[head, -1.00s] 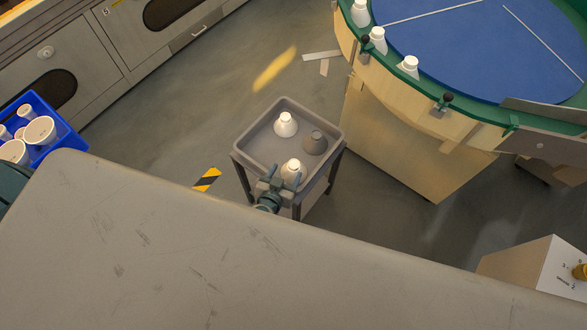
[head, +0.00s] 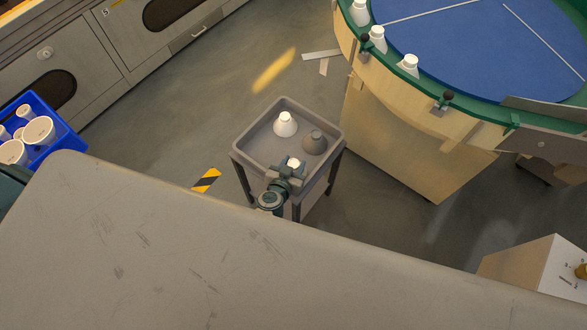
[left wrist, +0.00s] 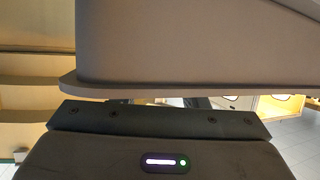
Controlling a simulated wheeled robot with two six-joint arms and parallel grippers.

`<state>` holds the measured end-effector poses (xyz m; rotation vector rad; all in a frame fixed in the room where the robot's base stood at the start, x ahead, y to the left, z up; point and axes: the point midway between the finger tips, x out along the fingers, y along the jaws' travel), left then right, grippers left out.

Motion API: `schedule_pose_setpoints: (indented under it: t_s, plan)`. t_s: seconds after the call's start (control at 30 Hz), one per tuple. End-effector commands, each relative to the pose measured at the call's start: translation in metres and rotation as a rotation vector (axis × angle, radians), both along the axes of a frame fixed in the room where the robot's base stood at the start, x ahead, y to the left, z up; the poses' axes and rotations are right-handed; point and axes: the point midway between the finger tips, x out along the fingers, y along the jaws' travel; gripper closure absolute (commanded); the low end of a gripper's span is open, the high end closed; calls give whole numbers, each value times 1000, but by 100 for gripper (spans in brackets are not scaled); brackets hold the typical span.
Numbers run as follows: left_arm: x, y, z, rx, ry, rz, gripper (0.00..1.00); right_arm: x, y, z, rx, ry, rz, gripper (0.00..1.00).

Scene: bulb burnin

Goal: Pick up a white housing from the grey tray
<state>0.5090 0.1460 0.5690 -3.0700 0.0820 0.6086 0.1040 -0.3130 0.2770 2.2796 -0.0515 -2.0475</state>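The grey tray (head: 246,155) tops a small stand in the middle of the head view. One white housing (head: 285,124) stands upright near its far side. A second white housing (head: 294,162) is at the near corner, mostly hidden by my left gripper (head: 289,172); only its white top shows. My left gripper is over the tray's near edge, right at this housing. I cannot tell whether the fingers press on it. In the left wrist view a large grey wall with a rim (left wrist: 190,83) lies close above my gripper's body; no fingertips show. My right gripper is not in view.
A large worn grey surface (head: 200,255) fills the foreground. A blue crate (head: 70,140) with white cups is at left. A round blue-topped table (head: 480,50) with several white housings on its green rim is at upper right.

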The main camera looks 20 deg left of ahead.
Motion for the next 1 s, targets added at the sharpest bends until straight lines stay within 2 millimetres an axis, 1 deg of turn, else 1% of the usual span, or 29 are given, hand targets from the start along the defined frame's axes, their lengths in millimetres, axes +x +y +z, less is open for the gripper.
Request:
schedule_pose_setpoints:
  t_s: [0.2,0.43,0.47,0.5,0.57,0.67,0.8,1.0]
  plan:
    - [-1,0,-1,0,2,0,84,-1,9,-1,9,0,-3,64]
    - [-1,0,2,0,3,0,84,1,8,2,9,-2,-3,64]
    - [-1,0,4,0,3,0,88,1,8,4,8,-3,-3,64]
    - [-1,0,7,-1,3,0,97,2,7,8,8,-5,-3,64]
    - [-1,0,14,0,3,0,97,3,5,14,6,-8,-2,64]
    - [-1,0,30,0,2,0,97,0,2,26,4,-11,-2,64]
    - [-1,0,54,0,1,0,97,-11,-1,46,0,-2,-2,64]
    - [-1,0,82,1,1,0,97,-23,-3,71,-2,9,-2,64]
